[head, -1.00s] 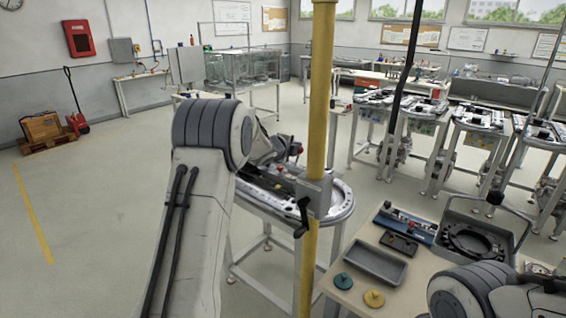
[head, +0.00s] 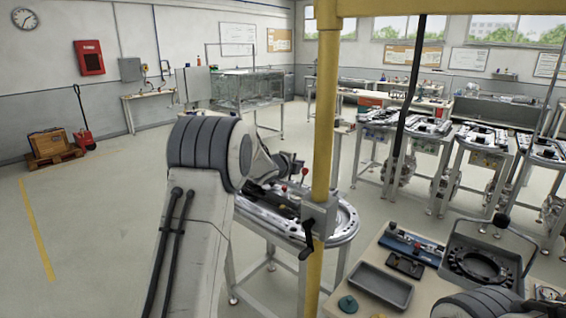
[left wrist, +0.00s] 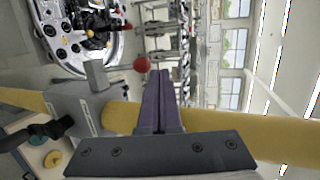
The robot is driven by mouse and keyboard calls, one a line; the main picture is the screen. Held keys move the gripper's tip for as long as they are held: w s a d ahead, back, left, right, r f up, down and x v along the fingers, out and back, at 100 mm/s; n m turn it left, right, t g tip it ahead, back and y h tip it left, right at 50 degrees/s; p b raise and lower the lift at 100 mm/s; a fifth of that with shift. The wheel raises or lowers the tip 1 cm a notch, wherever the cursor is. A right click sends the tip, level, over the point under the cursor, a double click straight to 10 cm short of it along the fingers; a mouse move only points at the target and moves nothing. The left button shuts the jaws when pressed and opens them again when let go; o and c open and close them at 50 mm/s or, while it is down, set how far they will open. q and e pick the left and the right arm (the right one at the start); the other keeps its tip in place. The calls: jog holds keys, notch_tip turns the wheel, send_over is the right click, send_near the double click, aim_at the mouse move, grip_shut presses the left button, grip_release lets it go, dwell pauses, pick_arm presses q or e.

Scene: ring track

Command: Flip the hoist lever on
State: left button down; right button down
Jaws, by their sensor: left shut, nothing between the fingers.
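The yellow hoist post (head: 325,120) stands upright, with a grey box (head: 318,214) and a black crank handle (head: 309,240) on it. A red ball knob (head: 304,171) shows just above the box, beside the post; I take it for the lever's end. In the left wrist view the red knob (left wrist: 141,64) is just left of my left gripper's tips (left wrist: 159,76), with a small gap seen. My left gripper (head: 296,164) is shut and empty, near the post. My right gripper is out of view.
A ring-shaped track table (head: 345,222) stands behind the post. A workbench (head: 378,258) at the lower right holds a grey tray (head: 381,286) and a bin with a dark ring.

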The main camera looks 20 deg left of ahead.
pick_arm(q)
jog(key=s+r+b, duration=0.1)
jog(key=s+r, duration=0.6)
jog(key=s, duration=0.1)
jog(key=shift+s+a, duration=0.15)
jog(key=shift+s, duration=0.2)
jog(key=shift+f, duration=0.1)
jog(key=s+d+f+n+g+b, duration=0.55)
jog(key=s+d+f+n, duration=0.35)
jog(key=s+d+f, duration=0.7)
jog(key=s+d+f+n+g+b, duration=0.1)
jog(key=s+d+f+g, duration=0.1)
jog(key=s, duration=0.7)
jog(key=s+d+f+n+g+b, duration=0.1)
jog(key=s+d+f+g, duration=0.2)
jog(key=s, duration=0.6)
jog(key=s+d+f+n+g+b, duration=0.1)
jog(key=s+d+f+g, duration=0.2)
jog(key=s, duration=0.7)
jog(key=shift+f, duration=0.6)
jog(key=shift+g, duration=0.25)
